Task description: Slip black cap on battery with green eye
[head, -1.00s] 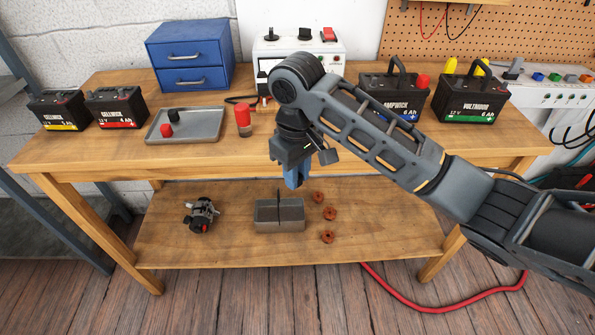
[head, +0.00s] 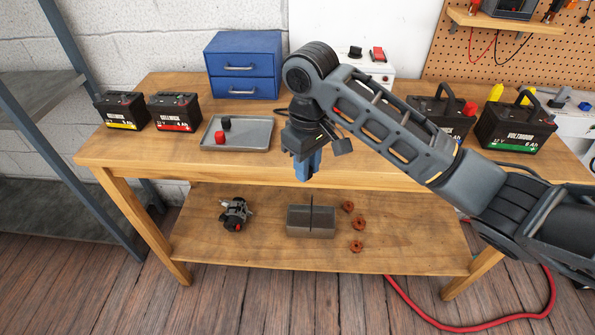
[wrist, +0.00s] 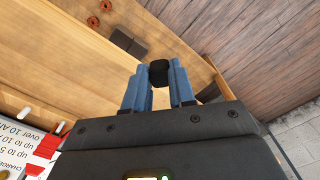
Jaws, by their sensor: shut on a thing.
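My gripper (head: 307,172) is in front of the bench's front edge, pointing down, with its blue fingers shut on a black cap (wrist: 158,73). The cap shows between the fingertips in the wrist view and cannot be made out in the head view. Four-sided black batteries stand on the bench: one with a yellow label (head: 121,111) and one with a red label (head: 174,112) at left, one with a blue label (head: 424,109) and one with a green label (head: 514,128) at right. No green eye can be made out at this size. The arm partly hides the blue-labelled battery.
A grey tray (head: 256,142) holds another black cap (head: 226,124) and a red cap (head: 220,137). Blue drawers (head: 242,68) stand behind it. The lower shelf carries an alternator (head: 235,213), a grey divided box (head: 311,228) and several copper-coloured parts. A red hose crosses the floor.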

